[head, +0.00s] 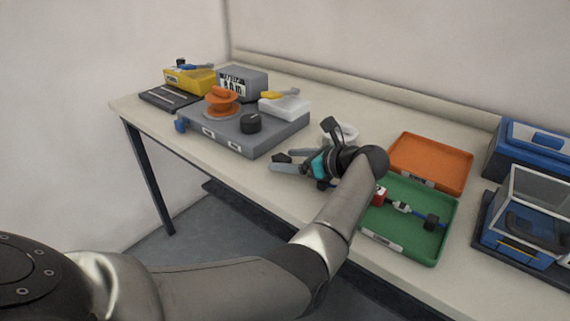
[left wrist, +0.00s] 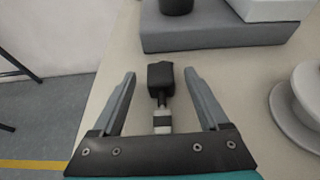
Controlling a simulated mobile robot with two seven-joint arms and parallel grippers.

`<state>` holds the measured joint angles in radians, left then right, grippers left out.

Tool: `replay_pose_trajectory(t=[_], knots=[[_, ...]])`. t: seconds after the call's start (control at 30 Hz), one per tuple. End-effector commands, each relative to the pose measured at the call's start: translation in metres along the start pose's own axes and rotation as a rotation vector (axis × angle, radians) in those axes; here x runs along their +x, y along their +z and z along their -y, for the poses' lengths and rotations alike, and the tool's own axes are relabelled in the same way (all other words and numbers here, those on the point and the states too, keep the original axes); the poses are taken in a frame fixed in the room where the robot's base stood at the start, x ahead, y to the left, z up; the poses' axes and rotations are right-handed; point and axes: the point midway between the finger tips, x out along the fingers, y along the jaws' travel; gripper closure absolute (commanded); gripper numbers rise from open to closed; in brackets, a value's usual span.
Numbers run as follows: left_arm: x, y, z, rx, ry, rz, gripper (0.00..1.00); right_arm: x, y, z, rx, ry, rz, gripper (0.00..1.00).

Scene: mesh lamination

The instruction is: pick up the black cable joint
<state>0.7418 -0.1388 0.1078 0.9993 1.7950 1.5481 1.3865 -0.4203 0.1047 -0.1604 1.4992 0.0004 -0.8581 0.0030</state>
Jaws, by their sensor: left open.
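The black cable joint (left wrist: 161,78) shows in the left wrist view as a dark block with a short neck and a pale banded piece behind it. In the head view it is a small dark shape (head: 282,158) on the table near the front edge. My left gripper (left wrist: 163,84) is open, with one finger on each side of the joint and a gap on both sides. In the head view the left gripper (head: 279,162) reaches left over the table. I cannot tell its exact height above the table. My right gripper is not in view.
A grey platform (head: 262,138) with a black knob and orange spool stands beyond the gripper. A white round spool (left wrist: 306,108) lies to the right. A green tray (head: 448,212) with parts and an orange tray (head: 462,160) are right of the arm. The table's front edge is close.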

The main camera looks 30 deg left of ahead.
Motion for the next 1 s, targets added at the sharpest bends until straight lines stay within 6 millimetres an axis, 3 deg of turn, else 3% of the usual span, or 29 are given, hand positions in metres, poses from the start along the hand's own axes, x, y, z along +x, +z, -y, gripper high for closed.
replay_pose_trajectory(t=[0.2,0.87,1.0], knots=[[-0.0003,-0.0005,0.0001,0.0,-0.001,-0.001,0.25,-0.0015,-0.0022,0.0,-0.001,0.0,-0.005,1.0],[-0.0001,-0.0002,0.0002,0.0,-0.001,-0.001,0.99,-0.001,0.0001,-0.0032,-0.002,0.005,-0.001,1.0],[-0.0002,-0.0001,0.0002,0.0,-0.001,-0.001,1.0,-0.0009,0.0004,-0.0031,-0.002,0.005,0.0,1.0]])
